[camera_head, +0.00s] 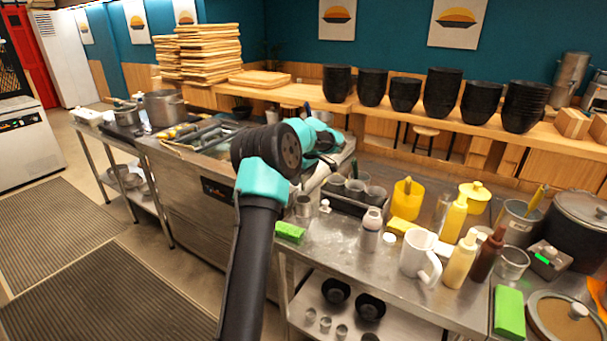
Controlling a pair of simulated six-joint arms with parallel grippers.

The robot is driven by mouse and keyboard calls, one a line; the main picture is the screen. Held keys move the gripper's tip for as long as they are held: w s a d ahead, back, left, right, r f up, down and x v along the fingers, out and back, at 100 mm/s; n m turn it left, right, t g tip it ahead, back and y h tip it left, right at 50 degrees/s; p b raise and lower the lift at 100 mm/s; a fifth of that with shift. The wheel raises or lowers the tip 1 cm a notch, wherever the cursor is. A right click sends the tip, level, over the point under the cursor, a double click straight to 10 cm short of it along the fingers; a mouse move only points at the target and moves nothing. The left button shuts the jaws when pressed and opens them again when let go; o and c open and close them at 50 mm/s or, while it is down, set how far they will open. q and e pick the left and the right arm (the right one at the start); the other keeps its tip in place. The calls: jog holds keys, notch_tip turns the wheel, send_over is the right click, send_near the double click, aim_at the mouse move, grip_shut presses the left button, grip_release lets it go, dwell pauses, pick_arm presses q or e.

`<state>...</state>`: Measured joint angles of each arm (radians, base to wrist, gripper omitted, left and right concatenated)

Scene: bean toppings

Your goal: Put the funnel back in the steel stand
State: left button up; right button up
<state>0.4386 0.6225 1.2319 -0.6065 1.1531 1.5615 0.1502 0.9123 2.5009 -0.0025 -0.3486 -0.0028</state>
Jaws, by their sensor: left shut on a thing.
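My left gripper (322,164) is over the steel counter, partly hidden behind my own black and teal wrist. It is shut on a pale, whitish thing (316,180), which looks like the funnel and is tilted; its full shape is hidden. A small steel cylinder (303,206) stands on the counter just below and to the left of it. It may be the steel stand, but I cannot tell for sure. The right gripper is not in view.
A dark rack of cups (352,202) is close to the right of my left gripper. A green sponge (289,232), a steel shaker (370,230), a white jug (418,256), a yellow container (407,199) and squeeze bottles (461,260) crowd the counter.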

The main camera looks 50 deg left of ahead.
aim_at(303, 190)
pick_arm(q)
jog(key=shift+f, duration=1.45)
jog(key=shift+f, duration=0.35)
jog(key=shift+f, duration=1.75)
jog(key=shift+f, duration=0.25)
jog(key=shift+f, duration=1.05)
jog(key=o, duration=0.3)
jog(key=shift+o, duration=0.2)
